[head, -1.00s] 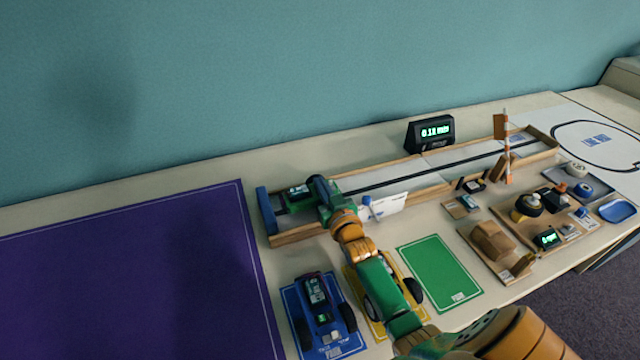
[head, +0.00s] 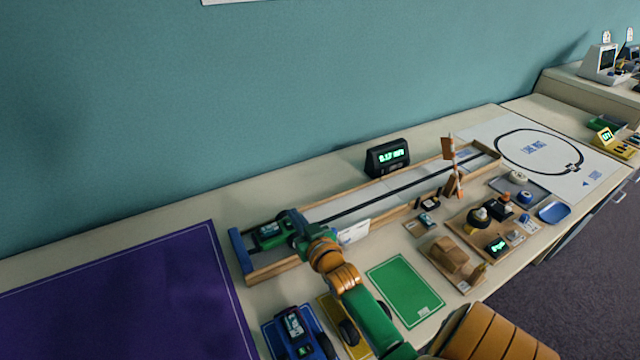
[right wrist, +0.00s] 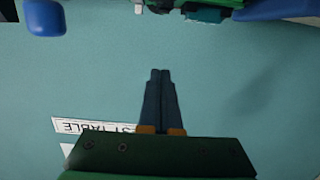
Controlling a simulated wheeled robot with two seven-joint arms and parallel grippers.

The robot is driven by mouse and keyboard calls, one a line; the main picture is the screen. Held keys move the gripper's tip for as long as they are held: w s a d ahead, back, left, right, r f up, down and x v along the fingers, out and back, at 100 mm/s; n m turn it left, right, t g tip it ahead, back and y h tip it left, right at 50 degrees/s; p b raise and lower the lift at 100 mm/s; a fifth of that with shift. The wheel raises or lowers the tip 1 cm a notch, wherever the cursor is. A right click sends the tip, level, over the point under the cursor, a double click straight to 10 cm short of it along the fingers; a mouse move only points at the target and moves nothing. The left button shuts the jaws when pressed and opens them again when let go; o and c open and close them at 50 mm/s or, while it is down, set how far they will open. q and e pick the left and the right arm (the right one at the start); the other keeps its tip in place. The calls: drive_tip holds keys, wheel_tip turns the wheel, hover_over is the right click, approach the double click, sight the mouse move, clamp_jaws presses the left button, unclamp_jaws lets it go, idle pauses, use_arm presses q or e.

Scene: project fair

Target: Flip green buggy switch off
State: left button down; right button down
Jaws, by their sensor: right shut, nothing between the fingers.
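The green buggy (head: 268,231) sits at the left end of the wooden-walled track (head: 285,266), near its blue end block (head: 241,252). My right gripper (head: 291,222) is just right of the buggy and partly covers it. In the right wrist view, its two dark fingers (right wrist: 160,78) are shut together with nothing between them. A green and black part of what looks like the buggy (right wrist: 208,10) shows at the top edge there, apart from the fingertips in the picture. The buggy's switch and its setting cannot be made out. My left gripper is not in view.
A lit display (head: 387,157) stands behind the track. A blue buggy (head: 298,330) is in front, beside a yellow mat (head: 335,318) partly under my right arm. A green mat (head: 404,290) and a board with parts (head: 505,235) lie to the right. The purple mat (head: 110,300) is clear.

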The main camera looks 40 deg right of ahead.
drive_tip(key=s+a+r, duration=0.1)
drive_tip(key=s+r, duration=0.2)
drive_tip(key=s, duration=0.3)
drive_tip(key=s+a+r, duration=0.2)
drive_tip(key=s+r, duration=0.1)
drive_tip(key=s, duration=0.3)
drive_tip(key=shift+s+p, duration=0.25)
drive_tip(key=shift+p, duration=0.15)
drive_tip(key=shift+f, duration=0.1)
